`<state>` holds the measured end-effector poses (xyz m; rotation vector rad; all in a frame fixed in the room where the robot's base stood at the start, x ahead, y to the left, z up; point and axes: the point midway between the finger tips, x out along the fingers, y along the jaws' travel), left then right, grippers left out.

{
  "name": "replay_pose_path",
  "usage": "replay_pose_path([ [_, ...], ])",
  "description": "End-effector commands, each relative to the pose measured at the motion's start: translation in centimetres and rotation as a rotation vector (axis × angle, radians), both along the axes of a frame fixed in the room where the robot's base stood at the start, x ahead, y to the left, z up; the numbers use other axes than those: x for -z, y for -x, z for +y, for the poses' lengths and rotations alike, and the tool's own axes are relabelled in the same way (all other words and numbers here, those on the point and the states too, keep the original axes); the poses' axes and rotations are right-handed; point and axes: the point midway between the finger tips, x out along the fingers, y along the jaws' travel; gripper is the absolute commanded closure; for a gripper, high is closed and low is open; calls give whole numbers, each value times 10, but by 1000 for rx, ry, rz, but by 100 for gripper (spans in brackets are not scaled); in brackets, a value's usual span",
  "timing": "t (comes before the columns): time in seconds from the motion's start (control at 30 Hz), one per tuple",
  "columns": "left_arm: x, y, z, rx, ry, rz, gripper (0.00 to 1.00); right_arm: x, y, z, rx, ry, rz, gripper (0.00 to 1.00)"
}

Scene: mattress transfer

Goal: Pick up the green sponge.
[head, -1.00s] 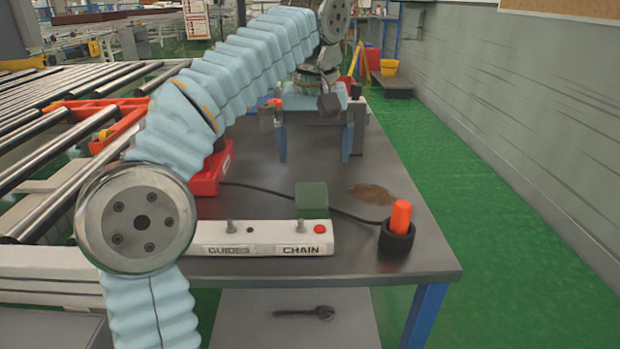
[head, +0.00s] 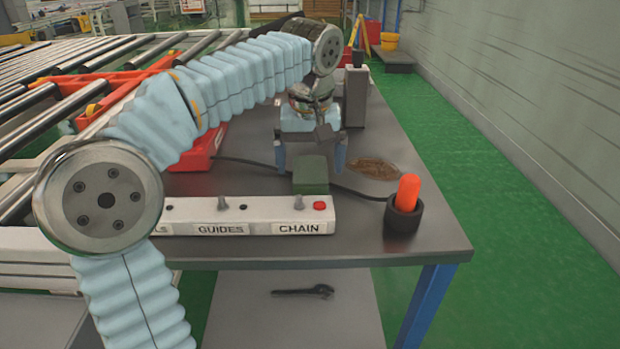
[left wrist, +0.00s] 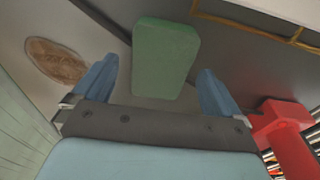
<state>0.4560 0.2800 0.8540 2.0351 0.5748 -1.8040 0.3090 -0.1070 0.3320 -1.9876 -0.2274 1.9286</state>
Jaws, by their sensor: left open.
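The green sponge (head: 311,175) is a small block standing on the grey table, just behind the white control box in the head view. In the left wrist view the sponge (left wrist: 165,57) lies ahead of and between my two blue fingers. My left gripper (head: 311,158) is open and empty, with its fingers on either side behind the sponge in the head view. In the left wrist view the gripper (left wrist: 153,90) shows clear gaps between each finger and the sponge. My right gripper is not in view.
The control box (head: 245,216) with switches and a red button stands in front of the sponge. An orange plug in a black cup (head: 404,207) stands at the right, with a brown stain (head: 374,169) behind it. A black cable (head: 345,191) runs past the sponge. A red item (head: 203,147) is at the left.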

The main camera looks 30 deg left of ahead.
Motion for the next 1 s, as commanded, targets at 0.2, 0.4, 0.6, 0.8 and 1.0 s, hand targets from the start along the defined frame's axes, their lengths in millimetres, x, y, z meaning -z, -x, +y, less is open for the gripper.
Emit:
replay_pose_path([
  [0.2, 20, -2, 1, -1, 1, -1, 1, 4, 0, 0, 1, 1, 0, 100],
  [0.4, 20, -2, 1, 0, 1, -1, 4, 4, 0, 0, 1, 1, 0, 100],
  [0.6, 20, -2, 1, 0, 1, -1, 35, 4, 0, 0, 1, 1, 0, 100],
  [0.8, 19, -2, 1, 0, 1, -1, 56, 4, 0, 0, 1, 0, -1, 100],
  [1.0, 19, -2, 1, 0, 1, -1, 57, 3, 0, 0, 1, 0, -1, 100],
])
